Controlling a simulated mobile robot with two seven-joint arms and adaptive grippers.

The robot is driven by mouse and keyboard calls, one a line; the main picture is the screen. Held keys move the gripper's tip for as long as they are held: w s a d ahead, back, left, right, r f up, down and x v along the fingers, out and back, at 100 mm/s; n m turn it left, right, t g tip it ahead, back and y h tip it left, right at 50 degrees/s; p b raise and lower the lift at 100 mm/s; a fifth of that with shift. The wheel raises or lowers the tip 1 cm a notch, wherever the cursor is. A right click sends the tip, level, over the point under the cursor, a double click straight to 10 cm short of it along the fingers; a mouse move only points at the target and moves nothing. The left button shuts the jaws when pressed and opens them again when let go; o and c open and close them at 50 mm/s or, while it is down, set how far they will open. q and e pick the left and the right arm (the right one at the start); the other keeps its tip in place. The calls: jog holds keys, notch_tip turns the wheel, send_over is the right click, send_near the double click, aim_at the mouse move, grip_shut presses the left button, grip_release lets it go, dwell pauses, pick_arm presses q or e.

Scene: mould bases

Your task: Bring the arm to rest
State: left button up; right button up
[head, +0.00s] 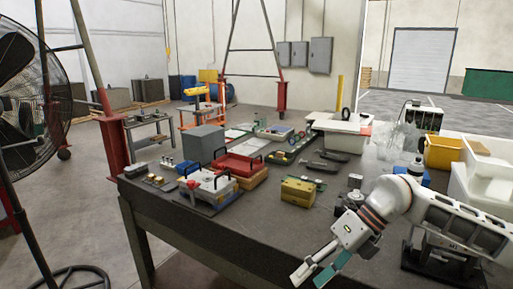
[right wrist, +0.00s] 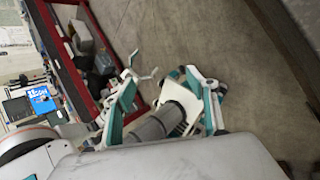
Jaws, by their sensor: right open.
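My right arm (head: 440,215) comes in from the right in the head view, over the front right part of the dark workbench (head: 255,225). My right gripper (head: 311,273) points down and to the left near the bench's front edge. Its white and teal fingers are apart and nothing shows held between them. In the right wrist view the gripper (right wrist: 180,82) has its fingers spread, with grey floor behind. My left gripper does not show.
A yellow block (head: 298,192), a red tray (head: 237,167) and a grey box (head: 206,143) stand on the bench. A yellow bin (head: 442,153) and white bins (head: 490,182) are at the right. A fan (head: 25,90) stands at the left.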

jog(key=s+a+r+m+t+y, duration=0.2)
jog(key=a+m+y, duration=0.2)
jog(key=a+y, duration=0.3)
jog(key=s+a+r+m+t+y, duration=0.2)
jog(key=a+m+y, duration=0.25)
jog(key=a, duration=0.45)
jog(key=w+d+f+m+t+h, duration=0.2)
jog(key=d+f+m+t+h, duration=0.35)
jog(key=f+m+t, duration=0.35)
jog(key=w+d+f+m+t+h, duration=0.2)
jog(key=d+f+m+t+h, duration=0.2)
jog(key=d+f+m, duration=0.55)
jog(key=s+d+f+m+g+h, duration=0.2)
jog(key=s+d+f+m+h, duration=0.2)
jog(key=s+f, duration=0.4)
jog(key=s+d+f+m+g+h, duration=0.3)
jog(key=s+d+f+m, duration=0.2)
jog(key=s+f, duration=0.3)
notch_tip(320, 180, down, 3)
jog(key=shift+s+d+f+m+h, duration=0.1)
jog(key=shift+s+d+m+h, duration=0.15)
jog(key=shift+s+m+h, duration=0.25)
jog(key=shift+w, duration=0.2)
